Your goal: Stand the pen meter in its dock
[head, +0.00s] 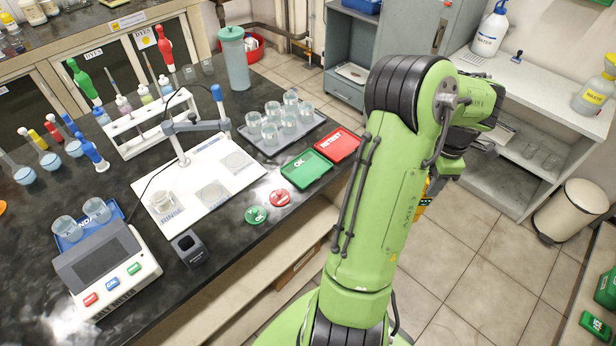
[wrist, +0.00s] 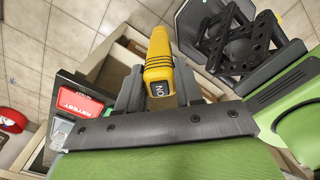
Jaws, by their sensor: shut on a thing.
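The pen meter (wrist: 161,62) is yellow with dark bands and a dark end marked ON. My gripper (wrist: 160,88) is shut on it, with a grey finger on each side. In the head view a small yellow-orange part of the pen meter (head: 425,197) shows beyond my arm, off the bench's right side and above the floor; the rest is hidden. The likely dock, a small dark holder with a slot (head: 188,248), stands on the black bench at its front edge, between the white board and the meter console. My gripper is far to its right.
The white board (head: 226,191) carries a beaker and an electrode arm (head: 195,125). The console (head: 107,268) stands left of the dock. Green OK (head: 306,169) and red RETEST (head: 338,146) trays and two round discs lie right of it. A grey tray of beakers (head: 283,128) is behind.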

